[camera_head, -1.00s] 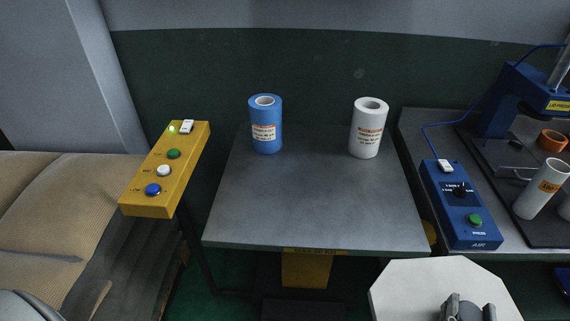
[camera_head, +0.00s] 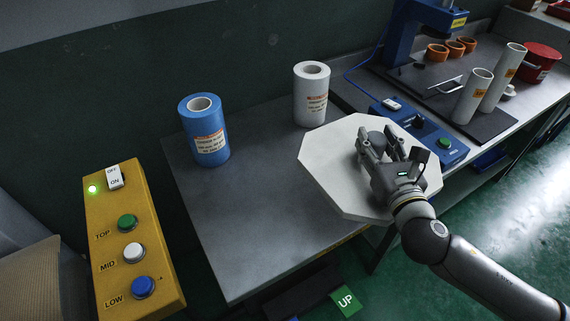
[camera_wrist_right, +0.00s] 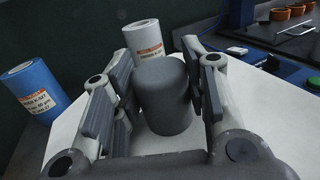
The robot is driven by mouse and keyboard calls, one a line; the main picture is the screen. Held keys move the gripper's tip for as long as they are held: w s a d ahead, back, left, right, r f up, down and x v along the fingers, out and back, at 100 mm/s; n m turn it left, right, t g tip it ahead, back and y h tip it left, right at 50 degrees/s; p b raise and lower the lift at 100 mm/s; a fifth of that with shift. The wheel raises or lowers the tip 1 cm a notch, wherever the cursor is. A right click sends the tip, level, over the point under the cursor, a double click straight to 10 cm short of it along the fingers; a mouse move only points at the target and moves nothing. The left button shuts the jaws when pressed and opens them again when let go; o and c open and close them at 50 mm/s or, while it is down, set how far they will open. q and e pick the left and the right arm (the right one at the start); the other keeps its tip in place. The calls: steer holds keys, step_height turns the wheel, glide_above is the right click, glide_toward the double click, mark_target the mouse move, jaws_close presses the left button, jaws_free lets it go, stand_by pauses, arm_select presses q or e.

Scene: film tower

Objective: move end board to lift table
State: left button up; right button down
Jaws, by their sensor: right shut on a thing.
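The end board (camera_head: 335,160) is a white octagonal plate with a dark grey round knob (camera_wrist_right: 164,95) at its middle. My right gripper (camera_head: 380,147) is shut on the knob, and the right wrist view shows the fingers on both sides of it. The board is over the right part of the grey lift table (camera_head: 235,235); whether it touches the top I cannot tell. A blue film roll (camera_head: 205,130) and a white film roll (camera_head: 311,94) stand upright along the table's back. My left gripper is not in view.
A yellow control box (camera_head: 135,240) with TOP, MID and LOW buttons is at the left. At the right, a bench holds a blue AIR box (camera_head: 432,138), white tubes (camera_head: 474,96) and orange rings (camera_head: 437,51). The table's front left is clear.

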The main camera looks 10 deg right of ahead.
mark_target(330, 151)
steer(key=shift+w+d+r, duration=0.3)
steer(key=shift+w+a, duration=0.15)
steer(key=shift+a, duration=0.05)
steer(key=w+a+f, duration=0.1)
steer(key=a, duration=0.1)
steer(key=w+a+f, duration=0.1)
steer(key=a, duration=0.2)
steer(key=w+a+f, duration=0.1)
steer(key=a, duration=0.2)
steer(key=shift+a+f, duration=0.25)
steer(key=shift+f, duration=0.15)
steer(key=a+f, duration=0.1)
steer(key=f, duration=0.1)
steer(key=w+a+f+b, duration=0.1)
steer(key=a+f, duration=0.1)
steer(key=shift+a+f, duration=0.1)
steer(key=shift+f, duration=0.05)
steer(key=f, duration=0.1)
steer(key=a+f+b, duration=0.1)
steer(key=f, duration=0.2)
steer(key=shift+w+a+f, duration=0.15)
steer(key=shift+w+a, duration=0.05)
steer(key=shift+w, duration=0.05)
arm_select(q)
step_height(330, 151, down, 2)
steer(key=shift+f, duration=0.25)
arm_select(e)
steer(key=shift+f, duration=0.2)
